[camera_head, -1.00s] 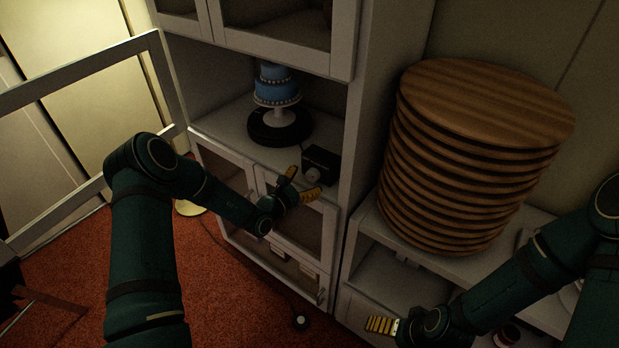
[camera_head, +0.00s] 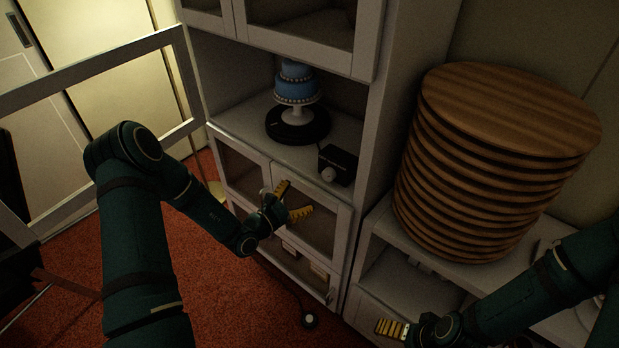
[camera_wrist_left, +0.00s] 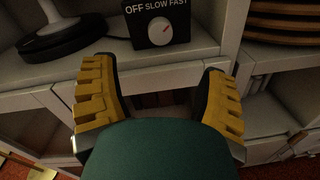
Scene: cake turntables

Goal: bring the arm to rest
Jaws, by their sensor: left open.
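My left gripper (camera_head: 292,203) is open and empty, its yellow fingers spread in front of the cabinet's lower glass doors, below the shelf. In the left wrist view its two yellow fingers (camera_wrist_left: 160,98) stand apart with nothing between them. A blue tiered cake (camera_head: 296,84) on a white stand rests on a black turntable (camera_head: 298,125) on the shelf. A black control box (camera_head: 338,164) with a white knob sits at the shelf's front right. In the left wrist view the box (camera_wrist_left: 158,28) reads OFF SLOW FAST. My right gripper (camera_head: 391,328) is low at the bottom; its opening is unclear.
A tall stack of round wooden boards (camera_head: 485,170) stands on the lower cabinet to the right. A grey frame (camera_head: 100,75) stands at the left. Red carpet (camera_head: 225,290) covers the floor. A small round white object (camera_head: 309,320) lies by the cabinet's foot.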

